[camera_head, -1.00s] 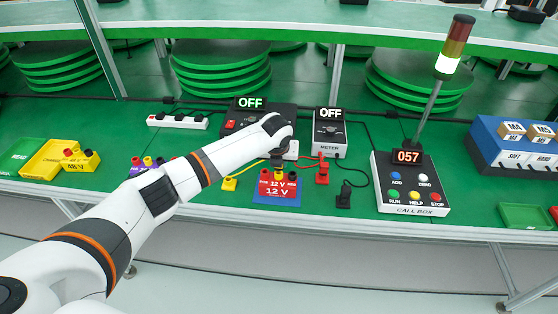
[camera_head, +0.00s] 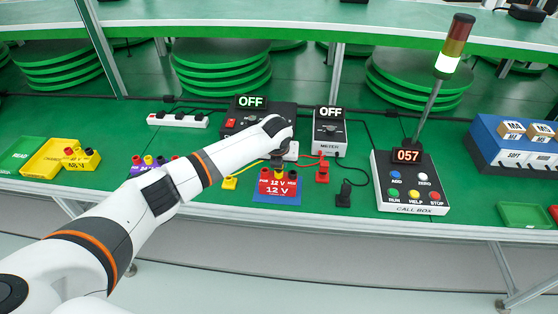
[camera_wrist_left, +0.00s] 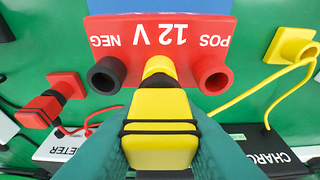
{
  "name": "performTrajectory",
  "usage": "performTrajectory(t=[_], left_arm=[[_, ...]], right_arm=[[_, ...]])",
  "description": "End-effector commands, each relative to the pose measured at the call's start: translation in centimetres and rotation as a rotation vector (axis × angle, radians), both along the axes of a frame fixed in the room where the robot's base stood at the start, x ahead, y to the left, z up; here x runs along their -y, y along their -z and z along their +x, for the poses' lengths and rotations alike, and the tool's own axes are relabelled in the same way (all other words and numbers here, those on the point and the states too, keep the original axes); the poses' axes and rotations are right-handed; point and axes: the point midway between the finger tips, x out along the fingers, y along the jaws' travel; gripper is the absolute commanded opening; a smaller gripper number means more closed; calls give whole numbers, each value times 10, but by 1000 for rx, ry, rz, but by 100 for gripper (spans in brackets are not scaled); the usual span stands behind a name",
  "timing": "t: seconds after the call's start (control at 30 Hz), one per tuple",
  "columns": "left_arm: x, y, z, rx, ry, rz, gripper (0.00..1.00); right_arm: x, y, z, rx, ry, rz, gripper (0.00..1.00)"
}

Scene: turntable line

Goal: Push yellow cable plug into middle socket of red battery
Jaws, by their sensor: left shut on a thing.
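The red 12 V battery (camera_head: 278,189) stands on the green table near its front edge. My left gripper (camera_wrist_left: 160,130) is shut on the yellow cable plug (camera_wrist_left: 160,140), with a finger on each side. The plug's tip is lined up with the middle socket and appears to meet it; its depth is hidden. In the head view my left arm covers most of the gripper. My right gripper is not in view.
A red plug (camera_head: 322,173) and a black plug (camera_head: 343,194) lie right of the battery. Behind are the meter (camera_head: 329,131) and charger (camera_head: 240,125), both reading OFF. The call box (camera_head: 409,183) stands right. A yellow 48 V battery (camera_head: 82,160) stands far left.

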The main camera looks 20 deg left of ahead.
Motion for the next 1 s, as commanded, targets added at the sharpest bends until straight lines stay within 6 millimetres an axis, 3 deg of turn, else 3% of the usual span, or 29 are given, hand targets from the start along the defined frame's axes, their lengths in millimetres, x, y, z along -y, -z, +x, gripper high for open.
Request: performTrajectory(t=[1.0], left_arm=[[0, 10, 0, -1, 0, 1, 7]], right_arm=[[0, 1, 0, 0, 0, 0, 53]])
